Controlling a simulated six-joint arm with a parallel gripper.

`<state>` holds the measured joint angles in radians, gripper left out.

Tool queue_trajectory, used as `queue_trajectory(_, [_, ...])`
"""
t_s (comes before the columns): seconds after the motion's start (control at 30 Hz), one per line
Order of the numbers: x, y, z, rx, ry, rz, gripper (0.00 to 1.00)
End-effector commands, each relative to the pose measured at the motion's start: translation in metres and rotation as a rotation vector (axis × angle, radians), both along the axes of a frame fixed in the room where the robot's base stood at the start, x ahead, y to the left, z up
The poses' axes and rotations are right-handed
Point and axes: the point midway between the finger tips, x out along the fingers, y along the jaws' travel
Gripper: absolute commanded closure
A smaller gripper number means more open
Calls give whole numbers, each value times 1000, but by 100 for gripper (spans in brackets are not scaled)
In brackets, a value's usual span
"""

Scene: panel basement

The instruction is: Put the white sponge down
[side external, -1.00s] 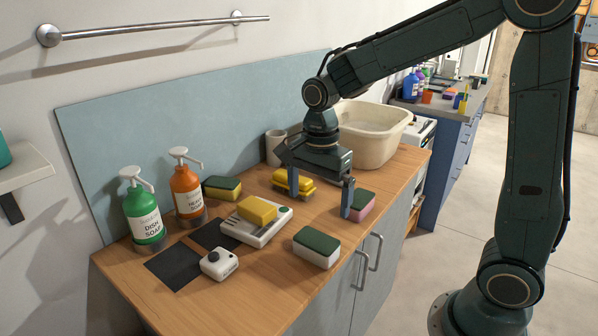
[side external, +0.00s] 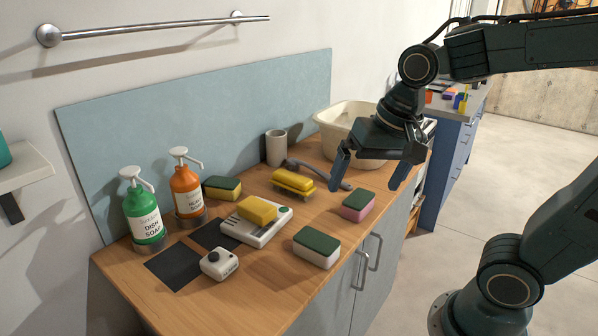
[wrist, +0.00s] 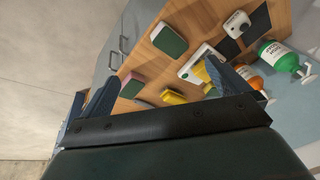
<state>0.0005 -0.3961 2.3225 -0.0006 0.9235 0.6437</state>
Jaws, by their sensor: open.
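The white sponge (side external: 317,254), with a dark green scouring top, lies flat on the wooden counter near its front edge. It also shows in the wrist view (wrist: 168,41), at the upper middle. My gripper (side external: 366,186) is open and empty. It hangs above the right part of the counter, near the basin, to the right of and well apart from the white sponge. In the wrist view its two spread fingers (wrist: 160,80) have nothing held between them.
A pink sponge (side external: 357,207) lies below my gripper. A yellow brush (side external: 293,182), a white scale (side external: 245,230) bearing a yellow sponge (side external: 257,209), a green-topped yellow sponge (side external: 222,188), soap bottles (side external: 187,190), a grey cup (side external: 276,148) and a basin (side external: 347,115) stand around.

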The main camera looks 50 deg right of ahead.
Motion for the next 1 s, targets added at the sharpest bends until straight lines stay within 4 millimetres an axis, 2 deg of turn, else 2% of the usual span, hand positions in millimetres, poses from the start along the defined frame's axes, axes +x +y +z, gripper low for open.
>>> queue_trajectory(0.2, [-37,0,9,-111,-108,306,0])
queue_trajectory(0.4, [-60,0,9,-204,-171,512,0])
queue_trajectory(0.6, [-68,0,8,-245,-193,592,0])
queue_trajectory(1.0, [-68,0,8,-247,-193,597,0])
